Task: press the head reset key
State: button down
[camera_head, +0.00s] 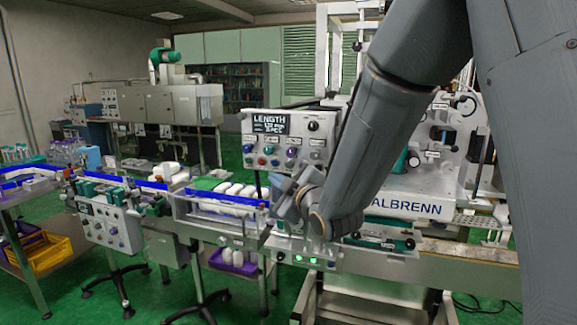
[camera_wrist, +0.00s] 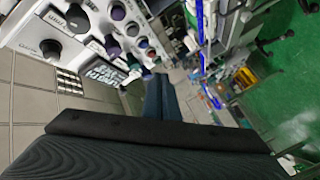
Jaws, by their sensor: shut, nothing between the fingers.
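The control panel (camera_head: 292,138) with a lit LENGTH display (camera_head: 270,123) stands above the conveyor, left of my forearm. It carries a black knob and several coloured buttons. The labels are too small to read, so I cannot tell which control is the head reset key. In the wrist view the panel (camera_wrist: 85,20) appears turned at the upper left, with its knobs, coloured buttons and display (camera_wrist: 104,72). My gripper (camera_head: 281,184) is just below the panel in the head view, apart from it. In the wrist view its dark fingers (camera_wrist: 159,80) are shut and empty.
Below my wrist, a box with green lit buttons (camera_head: 315,262) sits on the machine front. The ALBRENN machine (camera_head: 405,204) is behind my forearm. Another control box (camera_head: 112,228) stands further left.

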aim_at(289, 168)
jog(key=shift+w+d, duration=0.45)
jog(key=shift+w, duration=0.85)
jog(key=shift+w+d, duration=0.5)
jog(key=shift+w, duration=0.75)
jog(key=shift+w+d, duration=0.45)
jog(key=shift+w, duration=0.85)
jog(key=shift+w+b, duration=0.1)
jog(key=shift+b, duration=0.25)
jog(key=shift+w+d, duration=0.15)
jog(key=shift+w, duration=0.15)
jog(key=shift+w+d+b, duration=0.15)
jog(key=shift+w+b, duration=0.2)
jog(key=shift+s, duration=0.1)
jog(key=shift+s+a, duration=0.3)
jog(key=shift+s, duration=0.4)
